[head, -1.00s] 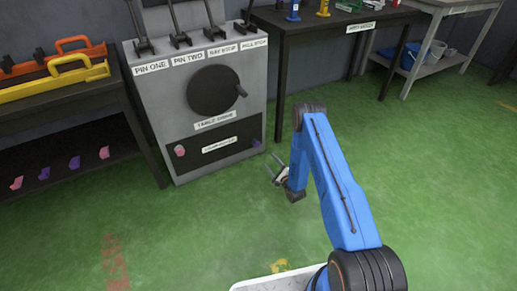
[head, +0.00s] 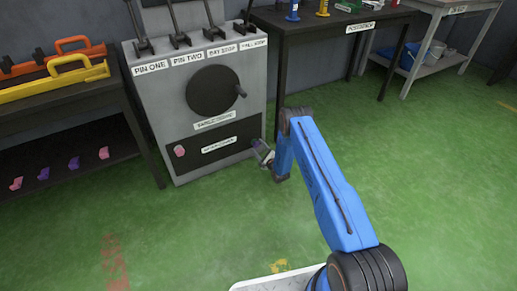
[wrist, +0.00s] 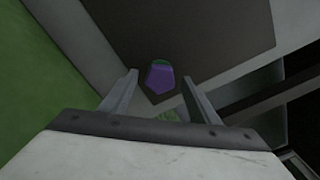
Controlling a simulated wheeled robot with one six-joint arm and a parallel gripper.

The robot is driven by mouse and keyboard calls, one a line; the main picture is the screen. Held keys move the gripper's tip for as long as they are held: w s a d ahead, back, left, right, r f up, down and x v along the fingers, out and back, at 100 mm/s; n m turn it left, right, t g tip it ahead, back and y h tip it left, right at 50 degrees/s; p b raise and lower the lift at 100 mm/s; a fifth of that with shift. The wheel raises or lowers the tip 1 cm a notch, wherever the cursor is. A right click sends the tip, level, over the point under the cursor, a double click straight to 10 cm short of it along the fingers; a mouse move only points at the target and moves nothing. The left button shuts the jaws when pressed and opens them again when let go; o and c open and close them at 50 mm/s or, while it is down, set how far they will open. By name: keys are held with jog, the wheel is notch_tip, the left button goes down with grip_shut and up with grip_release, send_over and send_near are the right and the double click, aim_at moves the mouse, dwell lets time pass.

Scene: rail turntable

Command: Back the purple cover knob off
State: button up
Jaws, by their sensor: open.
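The purple knob (wrist: 160,79) sits on the dark cover panel (wrist: 190,30) of the grey cabinet, seen in the wrist view between and beyond my fingertips. My gripper (wrist: 159,85) is open, with one finger on each side of the knob in the picture; whether they reach past it I cannot tell. In the head view my gripper (head: 262,152) is at the right end of the dark cover panel (head: 215,147), and it hides the purple knob there. A pink knob (head: 180,151) shows at the panel's left end.
The cabinet carries a round black disc with a handle (head: 214,90) and several levers on top. Green floor (head: 420,190) is clear in front.

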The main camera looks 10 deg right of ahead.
jog(key=shift+w, duration=0.1)
jog(key=c, duration=1)
